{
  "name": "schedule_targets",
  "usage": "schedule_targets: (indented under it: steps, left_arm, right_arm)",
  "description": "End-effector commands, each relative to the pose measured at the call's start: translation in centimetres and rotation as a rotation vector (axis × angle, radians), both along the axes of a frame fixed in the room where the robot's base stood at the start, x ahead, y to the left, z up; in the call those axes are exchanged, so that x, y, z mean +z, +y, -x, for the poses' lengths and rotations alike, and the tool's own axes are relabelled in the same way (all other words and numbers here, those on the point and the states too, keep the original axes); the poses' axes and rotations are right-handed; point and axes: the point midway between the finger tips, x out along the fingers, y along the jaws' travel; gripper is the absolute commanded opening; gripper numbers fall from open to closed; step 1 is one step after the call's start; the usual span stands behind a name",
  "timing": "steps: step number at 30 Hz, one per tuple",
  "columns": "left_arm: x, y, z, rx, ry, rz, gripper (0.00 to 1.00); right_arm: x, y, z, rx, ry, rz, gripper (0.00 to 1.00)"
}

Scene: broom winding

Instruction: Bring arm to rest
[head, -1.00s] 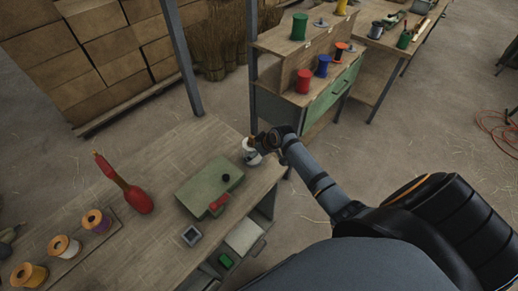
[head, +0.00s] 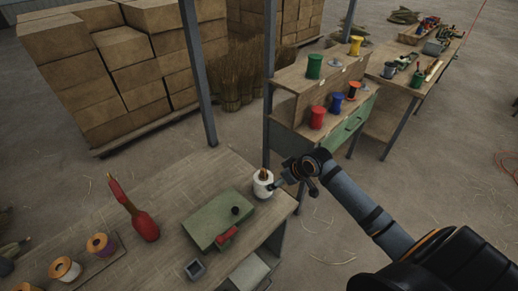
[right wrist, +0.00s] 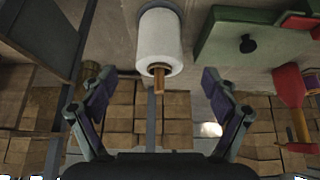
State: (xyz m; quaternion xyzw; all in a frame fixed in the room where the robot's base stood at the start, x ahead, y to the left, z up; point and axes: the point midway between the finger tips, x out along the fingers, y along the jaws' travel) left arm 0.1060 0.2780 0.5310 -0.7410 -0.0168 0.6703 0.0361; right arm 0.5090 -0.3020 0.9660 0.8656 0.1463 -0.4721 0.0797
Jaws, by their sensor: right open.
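My right gripper (head: 293,178) is at the right end of the workbench (head: 180,187), beside a white spool (head: 263,186) that stands on the bench corner. In the right wrist view the gripper (right wrist: 157,92) has its fingers spread wide, and the white spool (right wrist: 160,45) with its wooden peg sits ahead between them, touched by neither finger. A green box-like device (head: 217,220) with a black knob and a red handle is left of the spool. My left gripper is in neither view.
Orange, white and purple spools (head: 65,269) sit on a board at the bench's left. A metal post (head: 195,75) rises behind the bench. A shelf with coloured spools (head: 317,118) stands at the back right. Floor at the right is open.

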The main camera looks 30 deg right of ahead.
Motion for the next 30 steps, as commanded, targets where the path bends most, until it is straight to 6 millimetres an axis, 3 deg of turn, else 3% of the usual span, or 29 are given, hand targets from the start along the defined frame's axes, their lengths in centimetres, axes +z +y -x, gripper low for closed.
schedule_targets:
  steps: [5, 8, 15, 25, 30]
  left_arm:
    - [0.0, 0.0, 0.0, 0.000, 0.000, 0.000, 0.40]
    - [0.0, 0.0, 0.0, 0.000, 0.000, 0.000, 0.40]
    - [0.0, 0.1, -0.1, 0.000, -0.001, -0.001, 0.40]
    - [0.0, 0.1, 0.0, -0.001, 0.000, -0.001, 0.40]
    - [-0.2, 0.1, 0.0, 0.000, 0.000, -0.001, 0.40]
  right_arm:
    - [-0.2, 0.3, 0.3, 0.001, 0.005, 0.001, 0.88]
    - [-1.2, 2.0, 2.4, 0.004, 0.032, 0.012, 0.88]
    - [-2.7, 6.1, 10.6, -0.064, 0.128, 0.071, 0.88]
    - [-0.7, 6.3, 19.5, -0.281, 0.233, 0.144, 0.88]
    - [-4.8, 5.7, 18.6, -0.287, 0.251, 0.152, 0.88]
